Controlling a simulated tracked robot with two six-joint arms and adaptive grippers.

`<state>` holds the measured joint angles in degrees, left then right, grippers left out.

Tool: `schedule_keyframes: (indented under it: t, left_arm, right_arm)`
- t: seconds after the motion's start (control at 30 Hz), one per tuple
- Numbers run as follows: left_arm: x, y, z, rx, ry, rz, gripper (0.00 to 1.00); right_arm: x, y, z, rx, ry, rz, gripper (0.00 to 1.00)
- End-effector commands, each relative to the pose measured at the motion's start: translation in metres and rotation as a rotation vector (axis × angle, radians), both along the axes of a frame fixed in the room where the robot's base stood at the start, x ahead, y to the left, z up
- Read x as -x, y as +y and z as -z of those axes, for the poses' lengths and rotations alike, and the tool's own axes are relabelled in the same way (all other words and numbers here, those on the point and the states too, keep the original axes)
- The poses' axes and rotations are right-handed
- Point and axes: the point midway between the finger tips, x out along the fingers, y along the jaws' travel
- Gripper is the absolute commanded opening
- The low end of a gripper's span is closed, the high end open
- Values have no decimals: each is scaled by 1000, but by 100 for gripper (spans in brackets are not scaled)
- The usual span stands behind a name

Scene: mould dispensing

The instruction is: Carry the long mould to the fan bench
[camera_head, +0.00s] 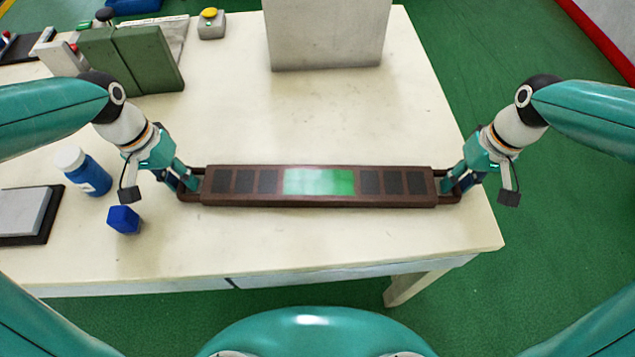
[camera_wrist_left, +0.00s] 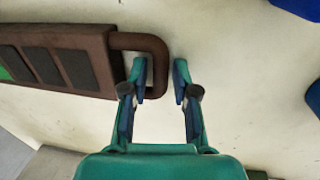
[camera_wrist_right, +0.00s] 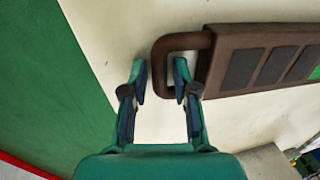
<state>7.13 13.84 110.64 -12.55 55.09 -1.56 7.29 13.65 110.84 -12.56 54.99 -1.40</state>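The long mould (camera_head: 320,186) is a dark brown bar with dark square pads and a shiny green middle. It lies on the cream table with a loop handle at each end. My left gripper (camera_head: 183,182) is at the left handle; in the left wrist view its open fingers (camera_wrist_left: 159,82) stand either side of the handle's end bar (camera_wrist_left: 159,62). My right gripper (camera_head: 455,178) is at the right handle; in the right wrist view its open fingers (camera_wrist_right: 160,80) likewise straddle the end bar (camera_wrist_right: 160,65). I cannot identify the fan bench in view.
A white-capped blue bottle (camera_head: 84,172) and a blue block (camera_head: 123,219) stand left of the mould on the table (camera_head: 330,120). A grey box (camera_head: 328,35) is at the back, green panels (camera_head: 132,62) at the back left. Table space behind the mould is clear.

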Motion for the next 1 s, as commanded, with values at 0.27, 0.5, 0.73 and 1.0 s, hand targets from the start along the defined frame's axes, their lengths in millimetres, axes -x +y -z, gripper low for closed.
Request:
schedule_keyframes:
  t: [0.27, 0.5, 0.73, 1.0]
  left_arm:
    - [0, 0, 0, 0, 2, 0, 0]
    - [0, 0, 0, 0, 1, 0, 0]
    - [0, 1, -1, -1, -1, -1, 0]
    - [0, 1, -9, -1, -2, -2, 0]
  right_arm:
    - [0, 0, 1, 0, 2, 0, 0]
    - [0, 0, 0, 0, 2, -1, 0]
    - [-1, 0, -1, 1, -1, -1, 0]
    - [-1, 0, -9, 1, -1, -2, 0]
